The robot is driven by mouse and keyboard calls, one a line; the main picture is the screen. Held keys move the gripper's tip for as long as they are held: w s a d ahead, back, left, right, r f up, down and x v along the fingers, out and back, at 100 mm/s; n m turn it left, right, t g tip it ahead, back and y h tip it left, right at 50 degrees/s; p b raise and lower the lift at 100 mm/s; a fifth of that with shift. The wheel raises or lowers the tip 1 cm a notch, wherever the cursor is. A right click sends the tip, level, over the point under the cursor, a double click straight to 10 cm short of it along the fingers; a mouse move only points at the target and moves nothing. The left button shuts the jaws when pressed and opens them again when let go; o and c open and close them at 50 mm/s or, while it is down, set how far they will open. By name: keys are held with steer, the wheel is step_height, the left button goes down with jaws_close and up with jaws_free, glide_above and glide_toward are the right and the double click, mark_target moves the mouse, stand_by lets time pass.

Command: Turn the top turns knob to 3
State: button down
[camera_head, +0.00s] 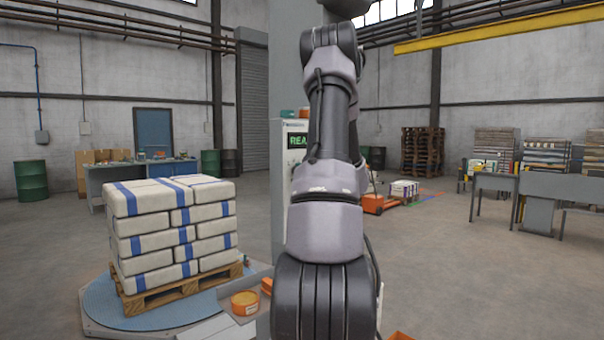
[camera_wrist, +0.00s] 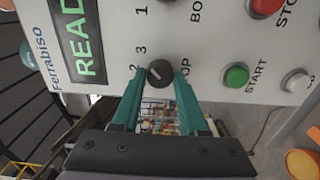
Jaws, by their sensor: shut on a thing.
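In the wrist view the top turns knob (camera_wrist: 160,74) is a small round black knob with a pale pointer mark, on a light grey control panel (camera_wrist: 205,60). The panel appears turned on its side. The digits 2 and 3 are printed beside the knob, and part of its label, "OP", shows on the other side. The pointer mark is small, and I cannot tell exactly which digit it faces. My gripper (camera_wrist: 161,82) has its teal fingers on either side of the knob, shut on it. In the head view my arm hides the knob and gripper.
The panel has a green display (camera_wrist: 78,35), a green START button (camera_wrist: 236,75), a red button (camera_wrist: 265,6) and a pale button (camera_wrist: 296,80). Another black knob is cut off at the top edge.

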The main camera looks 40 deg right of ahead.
steer(key=shift+c, duration=2.2)
jaws_free()
steer(key=s, duration=1.1)
steer(key=shift+d, duration=0.45)
